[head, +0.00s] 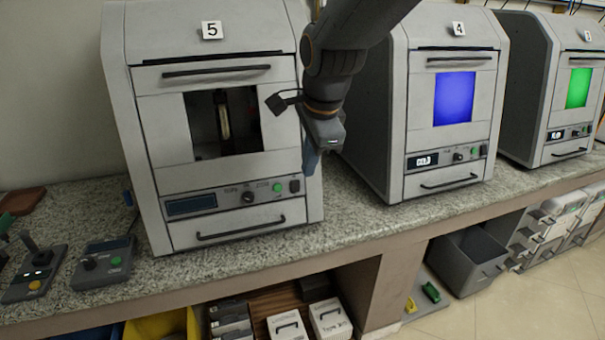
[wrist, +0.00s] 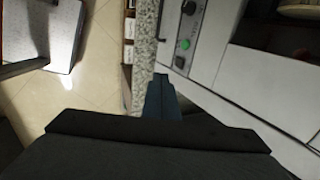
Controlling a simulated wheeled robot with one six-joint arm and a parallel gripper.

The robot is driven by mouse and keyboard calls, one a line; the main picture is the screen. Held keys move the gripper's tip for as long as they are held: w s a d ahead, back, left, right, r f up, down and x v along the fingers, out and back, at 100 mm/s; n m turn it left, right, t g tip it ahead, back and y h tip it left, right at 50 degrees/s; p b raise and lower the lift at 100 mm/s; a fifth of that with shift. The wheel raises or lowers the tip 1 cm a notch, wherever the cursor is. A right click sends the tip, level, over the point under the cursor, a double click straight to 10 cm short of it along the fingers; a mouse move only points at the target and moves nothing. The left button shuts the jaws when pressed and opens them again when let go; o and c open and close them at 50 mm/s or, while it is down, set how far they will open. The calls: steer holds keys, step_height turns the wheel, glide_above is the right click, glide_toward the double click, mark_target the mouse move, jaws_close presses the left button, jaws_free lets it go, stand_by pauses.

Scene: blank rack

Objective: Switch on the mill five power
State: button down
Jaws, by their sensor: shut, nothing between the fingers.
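Mill five (head: 160,110) is the grey cabinet labelled 5 at the left of the head view. Its window and display (head: 190,205) are dark. Its lower panel carries a knob (head: 248,197), a green button (head: 277,187) and a small black power switch (head: 294,186) at the right end. My gripper (head: 311,168) is shut and empty, pointing down by mill five's front right edge, just right of and above the switch. Its blue-grey fingers (wrist: 160,95) look apart from the panel.
Mill four (head: 398,110), with a blue lit window, stands to the right. Another mill (head: 540,100) with a green window is beyond it. Control boxes (head: 103,262) sit on the speckled counter (head: 350,225) at left. Open shelves with boxes (head: 285,325) are below.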

mark_target(295, 187)
steer(key=w+a+f+p, duration=0.2)
steer(key=w+f, duration=0.5)
steer(key=f, duration=0.2)
stand_by(0.4)
